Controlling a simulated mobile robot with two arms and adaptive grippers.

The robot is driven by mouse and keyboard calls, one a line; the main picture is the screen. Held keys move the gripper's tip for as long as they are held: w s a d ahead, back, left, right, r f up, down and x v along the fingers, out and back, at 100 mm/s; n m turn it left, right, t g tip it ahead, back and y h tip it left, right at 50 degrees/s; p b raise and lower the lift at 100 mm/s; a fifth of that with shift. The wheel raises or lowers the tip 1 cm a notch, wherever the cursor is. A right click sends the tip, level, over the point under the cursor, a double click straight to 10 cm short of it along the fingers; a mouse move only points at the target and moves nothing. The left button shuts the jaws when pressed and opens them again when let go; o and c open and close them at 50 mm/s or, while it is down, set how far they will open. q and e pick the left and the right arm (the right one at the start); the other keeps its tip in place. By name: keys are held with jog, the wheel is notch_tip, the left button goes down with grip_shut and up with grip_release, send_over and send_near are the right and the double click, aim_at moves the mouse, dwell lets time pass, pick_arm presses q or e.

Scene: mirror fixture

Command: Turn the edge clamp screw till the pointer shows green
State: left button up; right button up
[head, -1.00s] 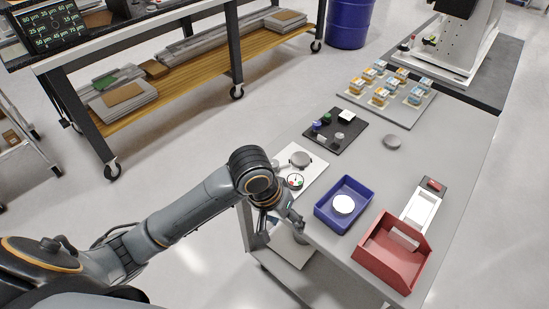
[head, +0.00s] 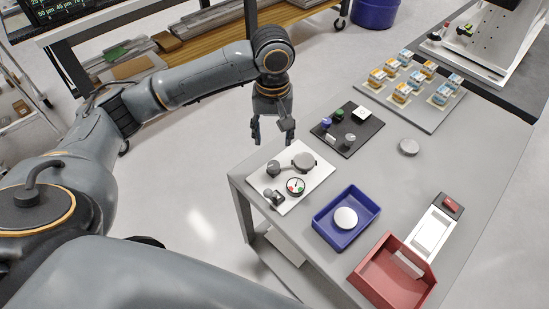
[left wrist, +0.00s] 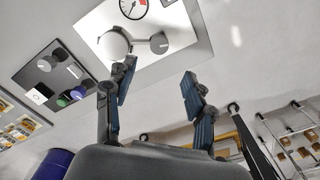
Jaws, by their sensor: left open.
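The white fixture plate (head: 316,181) lies at the near left corner of the grey table. On it are a round grey disc (head: 303,161), a dark knob (head: 273,168), a small dial (head: 296,186) with red and green marks, and a dark clamp piece (head: 272,197) at the front edge. The pointer's reading is too small to tell. My left gripper (head: 271,133) is open and empty beyond the plate's far left side. In the left wrist view the open fingers (left wrist: 158,86) show below the disc (left wrist: 114,45) and knob (left wrist: 158,43); the dial (left wrist: 133,8) is cut off by the frame. My right gripper is not in view.
A black tray (head: 349,145) with small parts lies beyond the plate. A blue bin (head: 323,225) with a white disc and a red bin (head: 371,278) stand to the right. Floor is clear left of the table.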

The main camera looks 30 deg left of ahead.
pick_arm(q)
send_over(273, 164)
notch_tip(273, 164, down, 4)
jog(key=shift+f, duration=0.15)
notch_tip(273, 164, down, 5)
jog(key=shift+f, duration=0.7)
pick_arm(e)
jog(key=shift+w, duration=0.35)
